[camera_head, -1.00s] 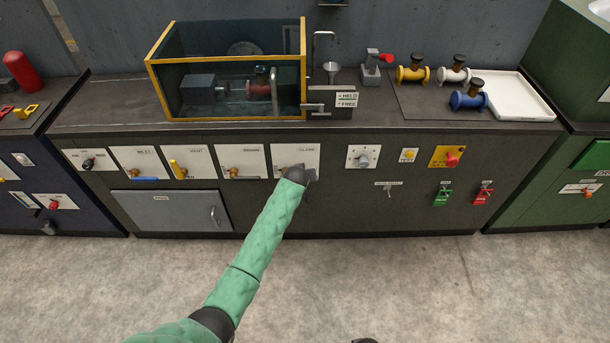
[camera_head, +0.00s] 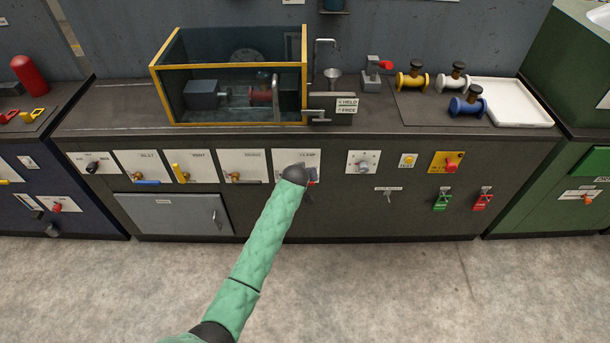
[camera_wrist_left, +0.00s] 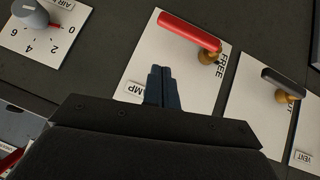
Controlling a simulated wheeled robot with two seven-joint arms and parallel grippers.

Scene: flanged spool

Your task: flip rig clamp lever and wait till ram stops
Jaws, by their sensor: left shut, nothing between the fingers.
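The clamp lever has a red handle (camera_wrist_left: 190,32) on a brass pivot (camera_wrist_left: 208,56). It is on a white plate whose label is partly covered, with "FREE" printed beside the pivot. My left gripper (camera_wrist_left: 162,86) is shut and empty in front of this plate, its fingertips apart from the red handle in the picture. In the head view my left wrist hides much of the clamp plate (camera_head: 283,160). A red spool (camera_head: 262,96) sits inside the yellow-framed glass guard (camera_head: 240,66), beside a grey block (camera_head: 203,94). I cannot tell whether the ram moves. My right gripper is out of view.
A HELD/FREE sign (camera_head: 347,106) stands beside the guard. Yellow (camera_head: 412,81), white (camera_head: 453,81) and blue (camera_head: 468,106) spools stand near a white tray (camera_head: 510,92). The floor in front is clear.

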